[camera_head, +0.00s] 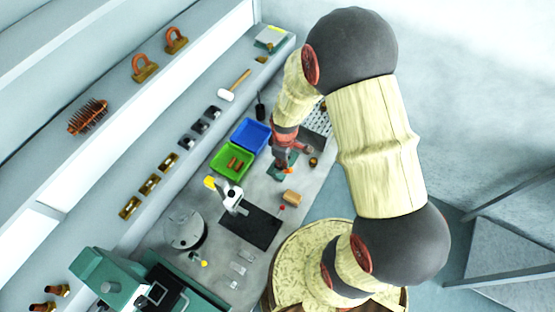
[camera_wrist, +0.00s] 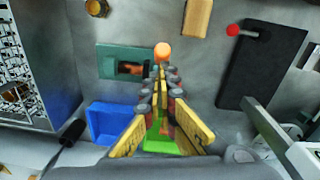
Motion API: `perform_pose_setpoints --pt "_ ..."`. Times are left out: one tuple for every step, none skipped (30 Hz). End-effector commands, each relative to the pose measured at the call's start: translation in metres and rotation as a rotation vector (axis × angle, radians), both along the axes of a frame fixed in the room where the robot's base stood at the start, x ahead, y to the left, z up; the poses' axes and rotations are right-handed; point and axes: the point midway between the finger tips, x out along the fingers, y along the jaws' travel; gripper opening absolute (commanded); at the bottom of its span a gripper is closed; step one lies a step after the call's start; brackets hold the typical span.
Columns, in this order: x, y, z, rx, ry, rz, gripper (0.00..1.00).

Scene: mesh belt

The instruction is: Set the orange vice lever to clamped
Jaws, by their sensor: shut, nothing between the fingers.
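The vice is a green block (camera_wrist: 112,62) with a dark slot and brownish part in the middle of its top, lying flat on the grey bench in the wrist view.
A blue bin (camera_head: 267,129) and a green bin (camera_head: 218,169) stand left of the vice. A wooden block (camera_head: 291,197) and a black plate (camera_head: 262,236) with a red-knobbed lever (camera_wrist: 233,30) lie nearby. A brass nut (camera_head: 313,162) and a perforated rack (camera_wrist: 25,85) are on the other side.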

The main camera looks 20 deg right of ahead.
Motion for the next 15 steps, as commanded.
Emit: perform_pose_setpoints --pt "-0.004 -0.003 -0.002 0.0 0.0 -0.002 0.0" --pt "-0.007 -0.005 -0.004 0.0 0.001 -0.002 0.0" --pt "-0.01 -0.007 -0.005 0.0 0.001 -0.002 0.0" --pt "-0.013 -0.009 -0.007 -0.001 0.002 -0.002 0.0" --pt "-0.015 -0.011 -0.008 0.0 0.003 -0.002 0.0" --pt "-0.019 -0.013 -0.01 0.0 0.003 -0.003 0.0" --pt "-0.021 -0.015 -0.012 0.0 0.003 -0.003 0.0" --pt "-0.024 -0.017 -0.013 0.0 0.003 -0.003 0.0" --pt "-0.026 -0.019 -0.015 0.0 0.001 -0.002 0.0" --pt "-0.028 -0.021 -0.017 0.0 0.001 -0.003 0.0" --pt "-0.03 -0.022 -0.018 0.0 0.001 -0.003 0.0" --pt "-0.033 -0.024 -0.021 -0.001 0.002 -0.003 0.0" --pt "-0.035 -0.025 -0.022 0.0 0.003 -0.002 0.0" --pt "-0.037 -0.027 -0.024 0.0 0.003 -0.002 0.0" --pt "-0.039 -0.028 -0.026 -0.001 0.002 -0.002 0.0"
